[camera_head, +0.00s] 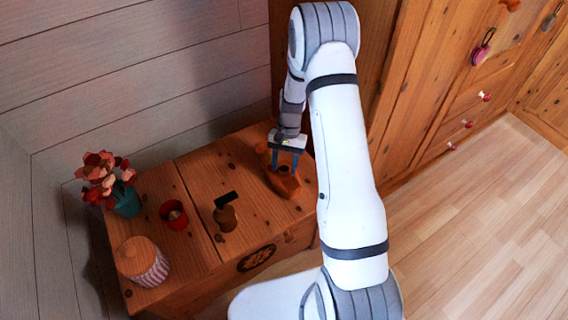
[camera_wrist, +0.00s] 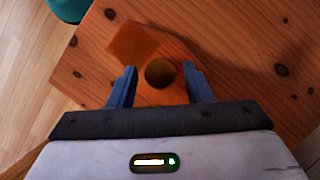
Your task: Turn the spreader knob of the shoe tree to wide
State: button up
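The shoe tree (camera_head: 287,186) is an orange-brown wooden piece on the right part of the wooden chest top. In the wrist view, its squarish wooden end (camera_wrist: 136,43) shows up and left of a round dark knob with a brass-coloured rim (camera_wrist: 160,73). My gripper (camera_head: 287,166) points down over the shoe tree. In the wrist view my gripper (camera_wrist: 159,75) has its two blue fingers apart, one on each side of the knob, with a visible gap on both sides. I cannot make out any mark on the knob, and my gripper hides part of the shoe tree.
On the chest top (camera_head: 205,165) stand a brown object with a black top (camera_head: 226,212), a red pot (camera_head: 174,215), a striped jar with a wooden lid (camera_head: 143,262) and a teal vase of red flowers (camera_head: 124,198). A wooden cabinet (camera_head: 425,90) stands close on the right.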

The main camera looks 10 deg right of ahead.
jog(key=shift+o, duration=0.4)
jog(key=p+v, duration=0.1)
jog(key=v, duration=0.6)
jog(key=shift+w+r, duration=0.15)
jog(key=shift+r, duration=0.2)
jog(key=shift+d, duration=0.1)
